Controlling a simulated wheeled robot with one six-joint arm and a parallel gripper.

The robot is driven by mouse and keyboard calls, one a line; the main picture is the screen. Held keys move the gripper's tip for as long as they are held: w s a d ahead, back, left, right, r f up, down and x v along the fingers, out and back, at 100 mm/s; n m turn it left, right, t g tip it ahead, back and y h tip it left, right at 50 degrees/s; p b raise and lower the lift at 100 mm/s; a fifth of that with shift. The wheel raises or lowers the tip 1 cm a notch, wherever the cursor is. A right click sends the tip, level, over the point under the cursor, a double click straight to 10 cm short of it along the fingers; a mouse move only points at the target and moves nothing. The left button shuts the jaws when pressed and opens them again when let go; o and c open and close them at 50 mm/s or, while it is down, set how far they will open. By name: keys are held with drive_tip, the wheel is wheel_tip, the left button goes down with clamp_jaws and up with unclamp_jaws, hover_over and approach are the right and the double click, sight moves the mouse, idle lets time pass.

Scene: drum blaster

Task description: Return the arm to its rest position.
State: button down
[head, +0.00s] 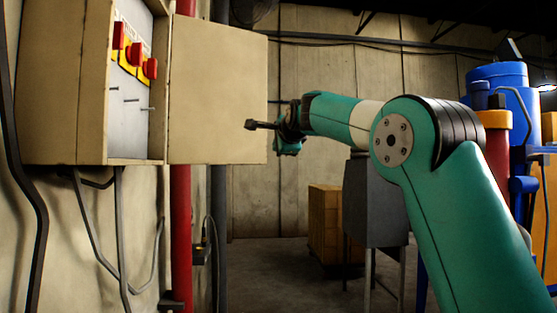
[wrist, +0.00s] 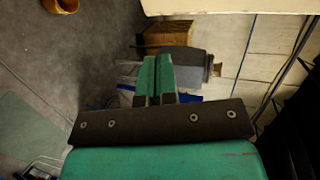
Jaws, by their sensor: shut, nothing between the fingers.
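My gripper (head: 258,125) is at the end of my green arm in the head view, reaching left, with its tip in front of the open cabinet door (head: 215,100). In the wrist view the two green fingers of my gripper (wrist: 156,75) lie side by side, shut, with nothing visible between them. The arm is extended forward with its elbow raised, at the right of the head view.
An open wall cabinet (head: 90,80) with red switches (head: 135,52) is at the left. A red pipe (head: 181,220) runs below it. A wooden crate (head: 326,225), a grey box on legs (head: 372,200) and a blue drum (head: 497,82) stand behind. Some floor is clear.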

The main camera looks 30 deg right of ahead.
drive_tip(key=s+r+b, duration=0.2)
drive_tip(key=s, duration=0.5)
drive_tip(key=s+a+f+n+g+y, duration=0.3)
drive_tip(key=s+a+f+n, duration=0.3)
drive_tip(key=a+f, duration=0.45)
drive_tip(key=s+a+f+n+g+y, duration=0.3)
drive_tip(key=s+a+f+n, duration=0.1)
drive_tip(key=a+f+n, duration=0.6)
drive_tip(key=s+a+f+n+g, duration=0.2)
drive_tip(key=s+f+n, duration=0.2)
drive_tip(key=s+f, duration=0.2)
drive_tip(key=s+a+f+n+g+y, duration=0.1)
drive_tip(key=s+a+f+n+g, duration=0.2)
drive_tip(key=s+f, duration=0.3)
drive_tip(key=s+a+f+n+g+y, duration=0.1)
drive_tip(key=s+f+n, duration=0.4)
drive_tip(key=s, duration=0.8)
drive_tip(key=shift+s+a+f+g, duration=0.3)
drive_tip(key=shift+a+f+g, duration=0.3)
drive_tip(key=shift+a+g, duration=0.4)
drive_tip(key=shift+d, duration=0.2)
